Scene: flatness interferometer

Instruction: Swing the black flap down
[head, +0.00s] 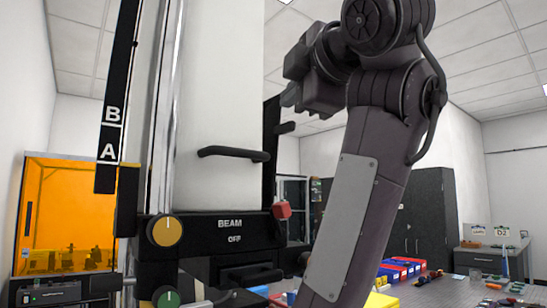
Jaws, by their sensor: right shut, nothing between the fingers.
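A tall narrow black panel (270,150), seen nearly edge-on, stands upright along the right side of the white column (222,95). It looks like the black flap, though I cannot be sure. A short black tab (286,128) sticks out from it to the right. My right gripper (289,96) is shut and empty, high up just right of the panel's upper end and above the tab. I cannot tell whether it touches the panel. My left gripper is not in view.
A black bar handle (233,153) is on the column's front. An orange enclosure (70,215) stands left. A cluttered bench (430,291) lies right.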

